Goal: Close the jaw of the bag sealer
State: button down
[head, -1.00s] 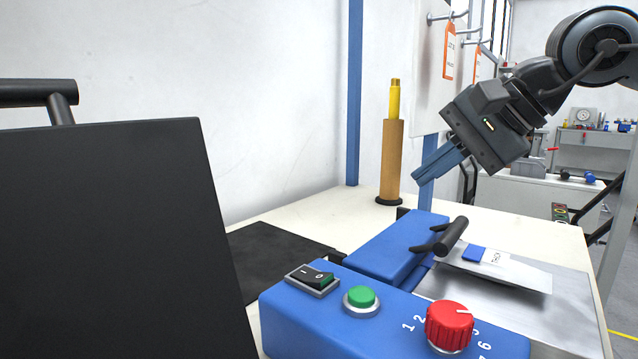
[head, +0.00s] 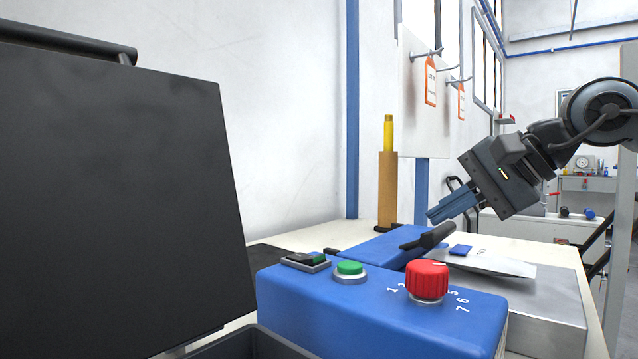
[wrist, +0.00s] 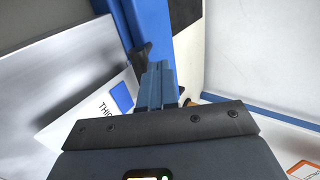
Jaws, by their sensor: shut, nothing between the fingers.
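The blue bag sealer (head: 390,312) stands on the pale bench, with a rocker switch, a green button (head: 349,268) and a red dial (head: 427,280) on its front box. Its blue jaw arm (head: 375,246) runs back from the box and carries a black handle (head: 430,237). In the wrist view the handle (wrist: 141,58) shows just beyond my fingertips. My gripper (head: 432,217) is shut and empty, tilted down to the left, just above the handle in the head view. I cannot tell whether the fingers touch it. A white bag (head: 490,262) with a blue patch lies beside the jaw.
A dark panel (head: 110,200) fills the left of the head view. A brown post with a yellow top (head: 388,190) stands behind the jaw. Orange tags (head: 430,85) hang on a board at the back. A metal plate (head: 545,300) lies under the bag.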

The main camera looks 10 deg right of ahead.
jog(key=shift+s+d+f+b, duration=0.2)
jog(key=shift+s+f+b, duration=0.05)
jog(key=shift+f+b, duration=0.35)
jog(key=shift+s+d+f+b, duration=0.2)
jog(key=shift+s+f+b, duration=0.05)
jog(key=shift+f+b, duration=0.25)
